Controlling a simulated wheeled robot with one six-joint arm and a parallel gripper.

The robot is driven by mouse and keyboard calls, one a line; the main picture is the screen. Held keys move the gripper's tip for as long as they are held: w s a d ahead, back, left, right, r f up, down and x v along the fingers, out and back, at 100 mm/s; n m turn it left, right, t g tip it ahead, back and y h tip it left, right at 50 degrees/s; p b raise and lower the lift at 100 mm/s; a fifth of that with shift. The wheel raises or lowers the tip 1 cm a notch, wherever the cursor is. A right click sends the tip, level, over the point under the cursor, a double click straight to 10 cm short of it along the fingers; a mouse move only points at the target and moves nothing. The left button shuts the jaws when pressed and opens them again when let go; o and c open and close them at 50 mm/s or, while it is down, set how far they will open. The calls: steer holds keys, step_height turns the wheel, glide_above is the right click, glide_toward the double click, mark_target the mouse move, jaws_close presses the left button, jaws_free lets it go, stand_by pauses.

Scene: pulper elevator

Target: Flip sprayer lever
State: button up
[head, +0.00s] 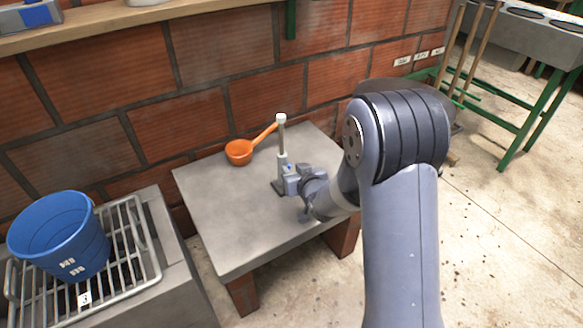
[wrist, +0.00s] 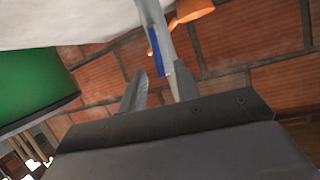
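The sprayer (head: 282,150) looks like a slim upright grey post with a white top and dark base, standing on the grey table. My gripper (head: 291,182) is low beside the post, at its right. In the head view it overlaps the lower post, so contact is unclear. In the wrist view my gripper (wrist: 158,72) has two grey fingers apart, with brick wall showing between them. A pale bar with a blue strip (wrist: 155,50) lies beside the right finger. I cannot tell whether this is the lever, which I cannot clearly make out.
The grey table (head: 225,215) also holds an orange ladle (head: 240,152) behind the post. A blue bucket (head: 60,235) stands on a metal rack (head: 140,245) at the left. A brick wall (head: 180,120) closes the back. Wooden handles (head: 470,45) lean at the right. The table's front left is clear.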

steer(key=p+v, duration=0.1)
steer(key=v, duration=0.8)
